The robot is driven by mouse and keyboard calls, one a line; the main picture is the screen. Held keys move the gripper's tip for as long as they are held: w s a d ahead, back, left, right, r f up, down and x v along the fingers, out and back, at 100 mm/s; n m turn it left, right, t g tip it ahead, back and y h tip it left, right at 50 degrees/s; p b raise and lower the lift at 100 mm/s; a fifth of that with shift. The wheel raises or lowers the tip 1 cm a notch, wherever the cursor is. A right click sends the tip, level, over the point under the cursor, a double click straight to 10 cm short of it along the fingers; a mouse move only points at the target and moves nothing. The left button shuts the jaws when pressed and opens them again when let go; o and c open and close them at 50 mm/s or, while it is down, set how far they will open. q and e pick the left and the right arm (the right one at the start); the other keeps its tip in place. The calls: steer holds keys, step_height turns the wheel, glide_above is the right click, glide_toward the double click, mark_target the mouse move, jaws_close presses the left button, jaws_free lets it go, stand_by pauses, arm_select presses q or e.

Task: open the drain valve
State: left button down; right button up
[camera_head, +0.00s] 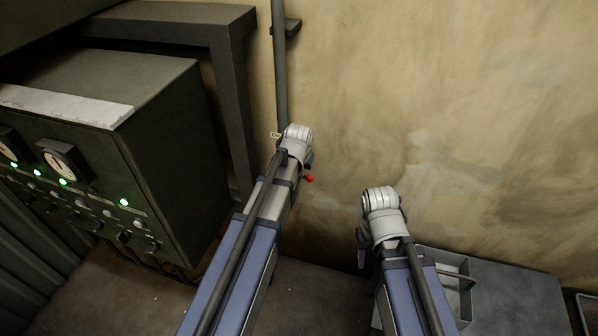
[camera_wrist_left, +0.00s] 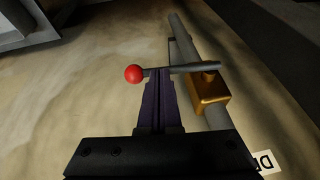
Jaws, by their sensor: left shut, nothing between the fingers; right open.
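The drain valve has a brass body (camera_wrist_left: 208,92) on a grey pipe (camera_wrist_left: 183,36) in the left wrist view. Its grey lever (camera_wrist_left: 195,68) lies across the pipe and ends in a red ball knob (camera_wrist_left: 134,74). The knob also shows in the head view (camera_head: 310,178), just right of my left wrist. My left gripper (camera_wrist_left: 157,74) is shut and empty, its fingertips at the lever close to the knob; I cannot tell whether they touch. In the head view, my left arm hides the valve body. My right gripper (camera_head: 362,248) is open, partly hidden, well right of the valve.
A green control cabinet (camera_head: 170,140) with gauges and lit lamps stands at the left. A dark metal frame (camera_head: 228,90) is beside the vertical pipe (camera_head: 279,60). A grey box (camera_head: 520,300) is at the lower right. A white label (camera_wrist_left: 264,162) is near the pipe.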

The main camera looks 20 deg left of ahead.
arm_select(q)
steer(key=a+f+m+t+y+b, duration=0.2)
steer(key=f+y+b, duration=0.8)
steer(key=b, duration=1.8)
steer(key=a+m+y, duration=0.1)
steer(key=y, duration=0.3)
steer(key=shift+a+m+t+y, duration=0.3)
steer(key=shift+a+m+y, duration=0.05)
steer(key=shift+m+y, duration=0.05)
arm_select(e)
step_height(320, 180, down, 29)
arm_select(q)
steer(key=shift+w+a, duration=0.1)
arm_select(e)
steer(key=shift+r, duration=0.1)
arm_select(q)
steer(key=shift+f+b, duration=0.1)
steer(key=shift+b, duration=0.2)
arm_select(e)
steer(key=shift+d, duration=0.15)
